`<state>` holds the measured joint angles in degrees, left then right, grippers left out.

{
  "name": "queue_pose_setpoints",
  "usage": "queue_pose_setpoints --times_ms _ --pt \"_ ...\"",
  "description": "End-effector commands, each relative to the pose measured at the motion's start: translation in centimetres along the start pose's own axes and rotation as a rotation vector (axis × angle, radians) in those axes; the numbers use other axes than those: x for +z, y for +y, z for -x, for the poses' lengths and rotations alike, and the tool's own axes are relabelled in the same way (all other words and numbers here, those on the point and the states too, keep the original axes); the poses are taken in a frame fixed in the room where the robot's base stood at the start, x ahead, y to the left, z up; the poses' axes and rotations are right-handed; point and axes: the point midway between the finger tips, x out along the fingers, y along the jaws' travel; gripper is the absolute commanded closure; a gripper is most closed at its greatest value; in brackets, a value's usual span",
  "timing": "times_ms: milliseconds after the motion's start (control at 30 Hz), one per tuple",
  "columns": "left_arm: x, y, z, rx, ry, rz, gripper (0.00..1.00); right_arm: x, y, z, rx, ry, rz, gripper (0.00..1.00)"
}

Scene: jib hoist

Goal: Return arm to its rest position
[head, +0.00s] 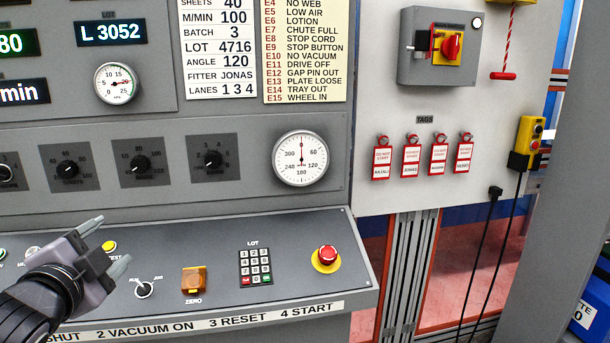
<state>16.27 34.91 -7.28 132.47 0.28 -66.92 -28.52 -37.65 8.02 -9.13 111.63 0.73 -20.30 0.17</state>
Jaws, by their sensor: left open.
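My left gripper (111,246) is at the lower left, above the left part of the sloped control desk (215,247). Its two grey fingers are apart, with nothing seen between them. A yellow button (109,246) shows at the fingers, partly hidden; I cannot tell whether they touch it. The wrist and fingers cover some of the desk's left-hand controls. My right gripper is not in the picture.
The desk also holds a run/jog selector (144,289), an amber zero cover (193,280), a keypad (255,266) and a red stop button (327,255). Knobs and a round dial (300,158) are on the panel behind. Red tags (410,160) and a switch box (440,47) are at right.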

Motion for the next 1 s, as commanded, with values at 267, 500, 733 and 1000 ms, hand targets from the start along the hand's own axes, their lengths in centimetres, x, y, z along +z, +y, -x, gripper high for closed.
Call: queue_pose_setpoints --times_ms 267,500,733,1000 --pt "3.5 15.3 -0.1 0.25 -0.005 0.282 0.34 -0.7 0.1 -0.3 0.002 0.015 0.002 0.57" --pt "7.1 29.4 5.2 0.441 -0.09 0.599 0.34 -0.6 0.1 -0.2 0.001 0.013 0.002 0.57" --pt "9.6 38.6 12.6 0.537 -0.206 0.858 0.34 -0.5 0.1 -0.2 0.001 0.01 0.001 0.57" --pt "10.3 41.5 15.9 0.558 -0.256 0.96 0.34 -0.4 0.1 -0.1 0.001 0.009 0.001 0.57"
